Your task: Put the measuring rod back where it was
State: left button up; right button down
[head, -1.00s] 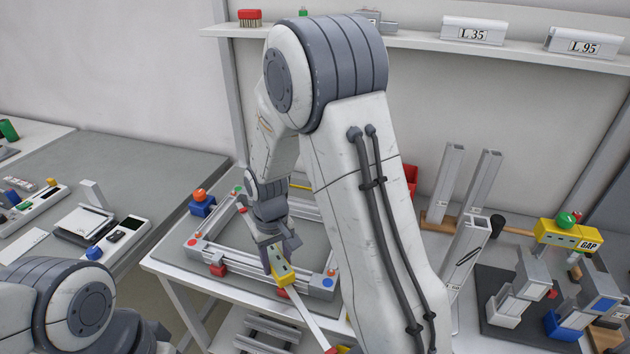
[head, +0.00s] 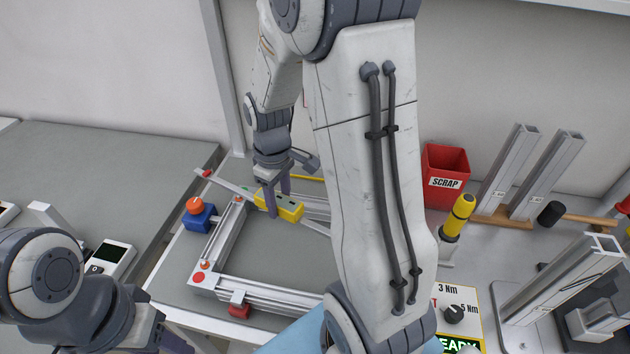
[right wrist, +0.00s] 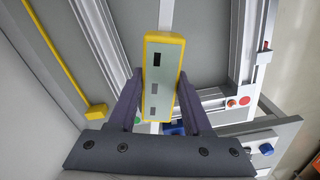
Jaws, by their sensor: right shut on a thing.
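The measuring rod has a yellow body (head: 290,208) with a thin pale rod running out of both ends. In the head view it slants from upper left to lower right across the aluminium frame (head: 262,292). My right gripper (head: 278,196) is shut on the yellow body. The right wrist view shows the body (right wrist: 163,50) between the two purple fingers (right wrist: 160,103), with small dark windows on its upper face. The lower right end of the rod is hidden behind my right arm. My left gripper (head: 152,346) is cut off at the bottom edge.
An orange-topped blue block (head: 198,215) stands at the frame's left. A red SCRAP bin (head: 446,180), a yellow-handled tool (head: 459,215) and upright profiles (head: 512,168) stand to the right. A yellow bar (right wrist: 60,55) lies near the frame.

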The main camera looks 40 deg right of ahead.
aim_at(298, 201)
jog(key=s+d+n+b, duration=0.2)
jog(key=d+n, duration=0.1)
jog(key=shift+s, duration=0.3)
jog(key=w+d+p, duration=0.6)
jog(key=w+d, duration=0.6)
jog(key=d, duration=0.3)
jog(key=shift+n, duration=0.4)
notch_tip(298, 201, down, 6)
jog(key=shift+w+d+p, duration=0.1)
jog(key=shift+d+p, duration=0.05)
jog(key=shift+p, duration=0.8)
jog(key=shift+w+d+f, duration=0.1)
jog(key=shift+d+f, duration=0.05)
jog(key=shift+f, duration=0.05)
pick_arm(q)
notch_tip(298, 201, up, 5)
jog(key=shift+r, duration=0.1)
pick_arm(e)
jog(key=shift+f, duration=0.1)
jog(key=shift+f, duration=0.15)
